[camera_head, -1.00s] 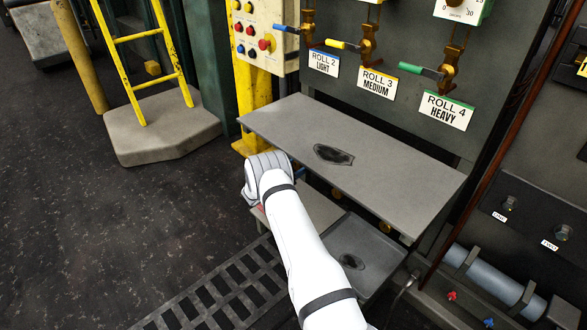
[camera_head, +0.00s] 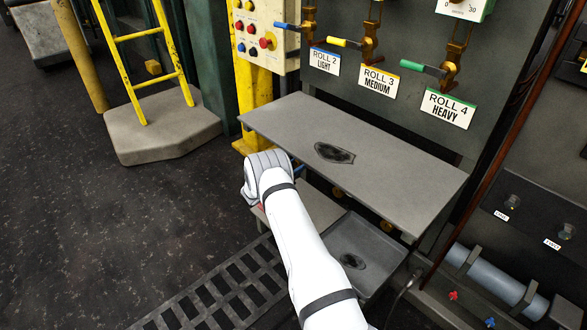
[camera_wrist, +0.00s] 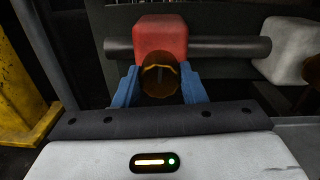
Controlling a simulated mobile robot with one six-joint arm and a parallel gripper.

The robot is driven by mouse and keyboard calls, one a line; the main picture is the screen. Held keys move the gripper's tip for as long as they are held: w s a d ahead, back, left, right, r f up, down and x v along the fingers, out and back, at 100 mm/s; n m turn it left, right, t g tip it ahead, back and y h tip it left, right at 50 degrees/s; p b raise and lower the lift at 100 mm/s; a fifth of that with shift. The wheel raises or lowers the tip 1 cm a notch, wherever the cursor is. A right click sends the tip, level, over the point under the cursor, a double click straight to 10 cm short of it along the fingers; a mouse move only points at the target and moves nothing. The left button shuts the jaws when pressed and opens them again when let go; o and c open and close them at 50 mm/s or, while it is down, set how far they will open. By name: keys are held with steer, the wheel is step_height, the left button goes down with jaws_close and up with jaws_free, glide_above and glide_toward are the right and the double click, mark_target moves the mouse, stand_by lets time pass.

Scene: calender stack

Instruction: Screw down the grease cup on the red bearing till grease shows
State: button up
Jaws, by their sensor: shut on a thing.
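The red bearing (camera_wrist: 158,36) is a red block on a dark shaft in the upper middle of the wrist view. The brass-brown grease cup (camera_wrist: 160,80) stands out in front of it. My gripper (camera_wrist: 160,86) has its two blue fingers on either side of the cup and is shut on it. I cannot make out any grease in the wrist view. In the head view my arm reaches under the grey shelf, which hides my gripper and the cup.
The dark shaft (camera_wrist: 230,46) runs across to a whitish block (camera_wrist: 285,50) at the right. A yellow post (camera_wrist: 20,100) stands at the left. In the head view the grey shelf (camera_head: 390,185) overhangs my wrist, with a tray (camera_head: 365,255) below it.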

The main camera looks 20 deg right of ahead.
steer(key=m+b, duration=0.1)
steer(key=m, duration=0.1)
steer(key=m+b, duration=0.1)
steer(key=m, duration=0.1)
steer(key=shift+s+d, duration=0.15)
steer(key=shift+d, duration=0.2)
steer(key=shift+m+b, duration=0.9)
steer(key=shift+m, duration=0.6)
steer(key=o, duration=1)
steer(key=shift+a, duration=0.1)
